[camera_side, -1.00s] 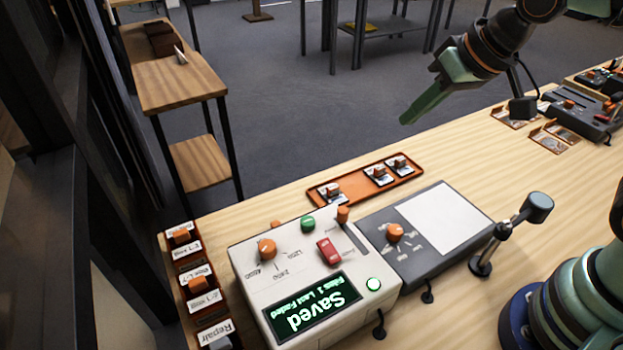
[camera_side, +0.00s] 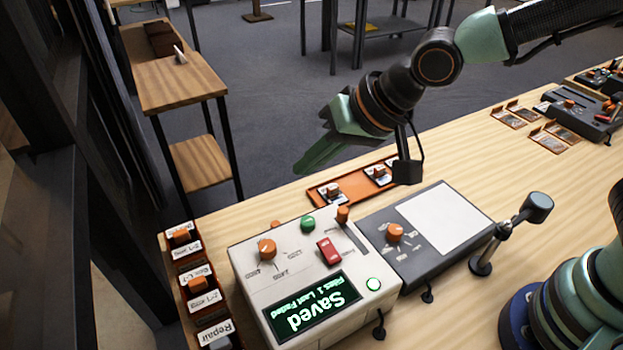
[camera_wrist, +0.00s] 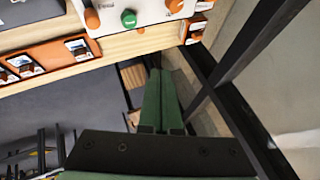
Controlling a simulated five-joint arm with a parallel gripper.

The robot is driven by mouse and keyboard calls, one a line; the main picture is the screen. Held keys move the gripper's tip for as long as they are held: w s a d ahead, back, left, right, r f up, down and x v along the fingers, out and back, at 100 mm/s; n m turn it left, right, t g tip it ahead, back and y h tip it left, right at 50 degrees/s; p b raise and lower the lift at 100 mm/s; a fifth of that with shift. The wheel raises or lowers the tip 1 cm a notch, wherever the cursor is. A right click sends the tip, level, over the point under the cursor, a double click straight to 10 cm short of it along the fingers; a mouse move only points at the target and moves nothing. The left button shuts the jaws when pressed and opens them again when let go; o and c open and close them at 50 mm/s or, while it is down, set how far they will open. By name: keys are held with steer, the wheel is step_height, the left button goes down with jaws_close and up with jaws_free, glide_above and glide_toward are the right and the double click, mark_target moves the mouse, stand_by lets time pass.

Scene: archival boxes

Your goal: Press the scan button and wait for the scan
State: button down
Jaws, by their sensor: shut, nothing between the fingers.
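The cream scanner box (camera_side: 258,300) stands on the wooden table. It has a green button (camera_side: 308,223), a red rocker switch (camera_side: 328,251), orange knobs and a lit green lamp (camera_side: 373,284). Its display (camera_side: 312,304) reads "Saved" with a smaller line below. I cannot tell for sure which control is the scan button; the green button also shows in the wrist view (camera_wrist: 128,18). My gripper (camera_side: 302,168) is shut and empty, in the air above and behind the scanner box, apart from it. In the wrist view my gripper (camera_wrist: 159,75) points past the table edge.
A dark grey flat unit (camera_side: 400,262) with a white sheet adjoins the scanner box. An orange tray (camera_side: 322,200) with small knobbed cards lies behind it, partly behind my arm. Labelled bins (camera_side: 195,262) line the left. A short post lamp (camera_side: 536,207) stands at right.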

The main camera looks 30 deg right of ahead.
mark_target(311, 224)
steer(key=shift+f, duration=4.4)
steer(key=shift+f, duration=0.4)
steer(key=shift+f, duration=0.45)
steer(key=shift+r, duration=0.9)
steer(key=shift+r, duration=2.5)
